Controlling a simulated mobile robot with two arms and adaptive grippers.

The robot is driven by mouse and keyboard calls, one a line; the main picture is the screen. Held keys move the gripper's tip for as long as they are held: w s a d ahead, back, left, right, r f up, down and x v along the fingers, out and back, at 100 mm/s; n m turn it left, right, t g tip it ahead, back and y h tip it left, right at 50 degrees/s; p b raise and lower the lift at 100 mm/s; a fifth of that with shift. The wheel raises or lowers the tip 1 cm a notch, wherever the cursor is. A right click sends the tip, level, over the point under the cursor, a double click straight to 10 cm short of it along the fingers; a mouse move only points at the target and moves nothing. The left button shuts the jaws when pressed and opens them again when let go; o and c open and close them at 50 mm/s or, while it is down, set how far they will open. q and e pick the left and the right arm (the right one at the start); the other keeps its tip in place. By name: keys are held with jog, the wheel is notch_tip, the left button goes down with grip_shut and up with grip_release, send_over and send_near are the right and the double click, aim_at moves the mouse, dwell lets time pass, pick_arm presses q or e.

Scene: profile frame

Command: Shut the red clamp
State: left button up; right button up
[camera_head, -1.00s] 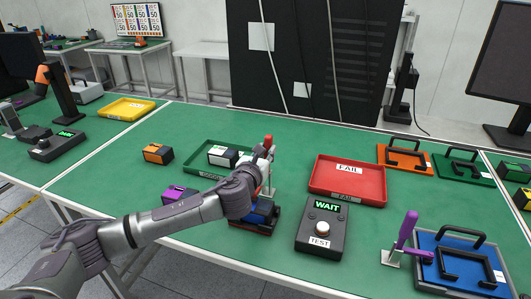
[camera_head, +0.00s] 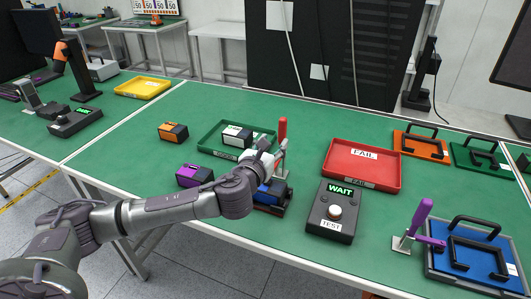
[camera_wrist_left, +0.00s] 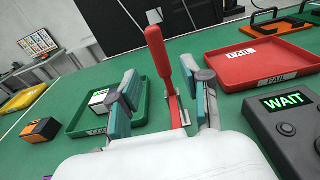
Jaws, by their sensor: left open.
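The red clamp (camera_head: 282,130) stands at the middle of the green table with its red handle upright. In the left wrist view the red handle (camera_wrist_left: 160,60) rises between my fingers, apart from both, with its metal bracket (camera_wrist_left: 176,108) behind. My left gripper (camera_head: 268,158) is open just to the near left of the clamp; in the wrist view its two fingers (camera_wrist_left: 163,105) are spread wide. A blue block (camera_head: 270,192) sits in a dark fixture below the gripper, partly hidden by my left arm. My right gripper is not in view.
A WAIT/TEST box (camera_head: 333,212) and the red FAIL tray (camera_head: 385,182) stand to the right. A green tray (camera_head: 207,140) with a white-and-black block lies behind left. A purple clamp (camera_head: 418,220) stands far right. The orange (camera_head: 172,131) and purple (camera_head: 194,175) blocks lie left.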

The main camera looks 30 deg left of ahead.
pick_arm(q)
jog(key=s, duration=0.5)
jog(key=shift+s+d+r, duration=0.15)
jog(key=shift+s+r, duration=0.05)
jog(key=shift+s, duration=0.1)
